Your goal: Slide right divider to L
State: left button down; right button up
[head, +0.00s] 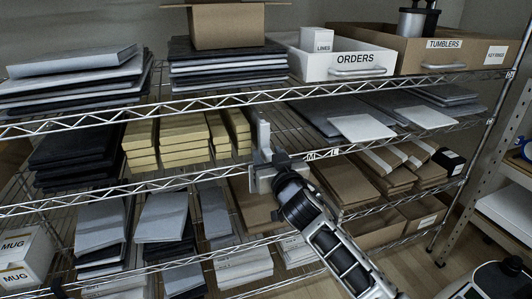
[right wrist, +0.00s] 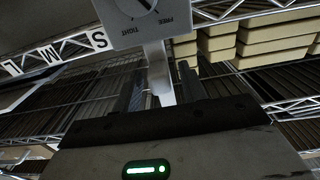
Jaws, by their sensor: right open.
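The right divider (head: 263,131) is a pale grey upright at the front of the middle shelf. In the right wrist view its front block (right wrist: 145,18) carries a dial marked FREE and TIGHT, with a pale stem (right wrist: 160,75) beside it. The dial's exact setting is hard to read. The S, M, L label strip (head: 322,154) is on the shelf rail, right of the divider; it also shows in the right wrist view (right wrist: 52,55). The divider is near the S end. My right gripper (head: 272,163) is open at the divider, its dark fingers on either side of the stem; contact is unclear. My left gripper is not clearly seen.
Yellow boxes (head: 182,135) are stacked left of the divider. Right of it, the shelf front is bare, with flat grey packs (head: 362,127) farther right. Brown boxes (head: 345,182) lie on the shelf below. A rail (head: 200,105) runs above.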

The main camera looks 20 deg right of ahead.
jog(key=shift+w, duration=1.15)
